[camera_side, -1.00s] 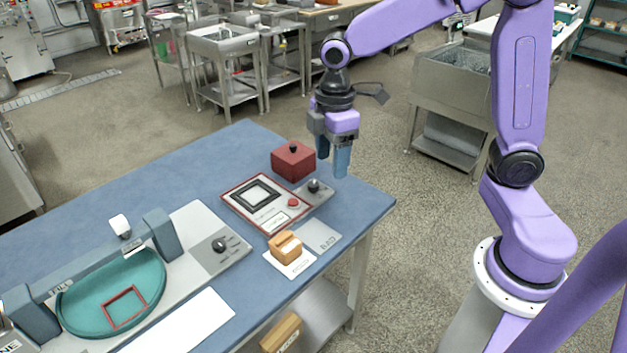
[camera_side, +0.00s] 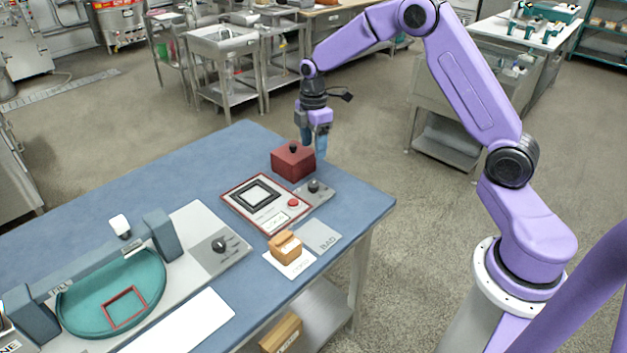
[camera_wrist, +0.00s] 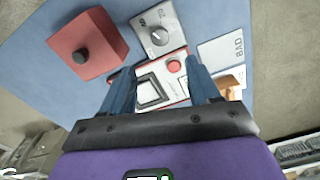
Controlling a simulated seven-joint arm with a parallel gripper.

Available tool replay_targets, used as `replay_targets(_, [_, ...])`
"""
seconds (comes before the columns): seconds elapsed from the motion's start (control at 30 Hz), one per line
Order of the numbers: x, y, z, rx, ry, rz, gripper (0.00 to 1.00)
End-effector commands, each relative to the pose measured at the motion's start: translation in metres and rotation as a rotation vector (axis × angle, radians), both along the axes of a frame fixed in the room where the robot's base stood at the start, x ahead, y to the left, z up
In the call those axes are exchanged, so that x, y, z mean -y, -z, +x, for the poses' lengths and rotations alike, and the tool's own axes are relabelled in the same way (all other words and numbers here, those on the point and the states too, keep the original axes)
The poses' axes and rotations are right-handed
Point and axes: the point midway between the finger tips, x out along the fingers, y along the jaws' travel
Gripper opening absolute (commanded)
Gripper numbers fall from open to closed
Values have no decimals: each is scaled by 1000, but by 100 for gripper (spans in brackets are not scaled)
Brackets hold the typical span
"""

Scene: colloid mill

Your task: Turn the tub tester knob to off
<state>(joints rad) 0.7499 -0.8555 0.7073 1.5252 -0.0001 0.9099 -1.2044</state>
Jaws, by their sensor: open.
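My gripper (camera_side: 314,148) is open and empty, pointing down, above and behind the knob, near the red box. In the wrist view its blue fingers (camera_wrist: 160,82) are spread, with the knob beyond them, untouched.
A red box with a black knob (camera_side: 293,162) stands close by the tester. A tan block (camera_side: 285,246) sits on a white card beside the grey BAD card (camera_side: 320,236). A second black knob (camera_side: 219,244) is on the teal-tub machine. The blue table's (camera_side: 190,175) back is clear.

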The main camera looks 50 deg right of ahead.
Motion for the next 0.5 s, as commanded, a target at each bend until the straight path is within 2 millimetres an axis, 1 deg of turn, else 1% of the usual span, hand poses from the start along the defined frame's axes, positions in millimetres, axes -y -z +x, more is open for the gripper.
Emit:
replay_targets(0.03, [1, 11, -1, -5, 1, -1, 61])
replay_targets(0.1, [0, 24, -1, -5, 1, -1, 61])
replay_targets(0.5, [0, 96, -1, -2, 1, 0, 61])
